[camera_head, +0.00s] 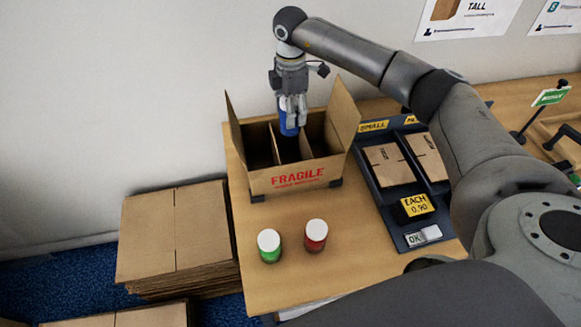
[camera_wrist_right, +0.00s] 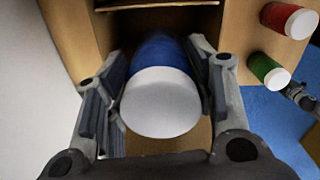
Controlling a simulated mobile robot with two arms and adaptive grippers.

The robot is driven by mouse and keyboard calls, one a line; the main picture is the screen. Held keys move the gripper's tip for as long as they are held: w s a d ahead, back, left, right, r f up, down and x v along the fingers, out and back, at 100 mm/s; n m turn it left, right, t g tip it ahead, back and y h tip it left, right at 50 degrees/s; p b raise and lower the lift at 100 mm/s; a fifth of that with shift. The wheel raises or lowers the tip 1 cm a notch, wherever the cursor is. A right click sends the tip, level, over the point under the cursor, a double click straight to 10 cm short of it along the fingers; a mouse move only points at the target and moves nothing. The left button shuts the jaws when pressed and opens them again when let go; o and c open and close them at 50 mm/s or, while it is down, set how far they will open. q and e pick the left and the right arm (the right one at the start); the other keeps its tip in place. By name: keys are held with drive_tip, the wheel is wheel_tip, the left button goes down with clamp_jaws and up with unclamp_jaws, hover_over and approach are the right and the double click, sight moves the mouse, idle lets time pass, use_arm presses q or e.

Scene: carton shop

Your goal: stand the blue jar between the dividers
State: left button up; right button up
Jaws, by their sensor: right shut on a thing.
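The blue jar (camera_head: 288,122) with a white lid is upright in my right gripper (camera_head: 292,106), over the open carton (camera_head: 257,181). In the right wrist view, the jar's white lid (camera_wrist_right: 160,102) faces the camera, between the fingers of my right gripper (camera_wrist_right: 160,90). Cardboard dividers (camera_head: 286,148) split the carton's inside. The jar's lower end is near the dividers' top edges; I cannot tell whether it is below them. A grey gripper-like part (camera_wrist_right: 300,95) at the right edge of that view may be my left gripper; its fingers are unclear.
A green jar (camera_head: 269,246) and a red jar (camera_head: 316,236) stand in front of the carton. A black tray (camera_head: 376,187) with flat cartons is on its right. The carton's side flaps (camera_head: 343,115) stand up. Stacked cardboard (camera_head: 176,235) lies left of the table.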

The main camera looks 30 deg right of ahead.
drive_tip(key=shift+d+m, duration=0.1)
drive_tip(key=shift+m, duration=0.2)
drive_tip(key=shift+w+f, duration=0.1)
wheel_tip(320, 180, down, 18)
drive_tip(key=b, duration=1.4)
drive_tip(key=o, duration=1.2)
drive_tip(key=shift+o, duration=0.2)
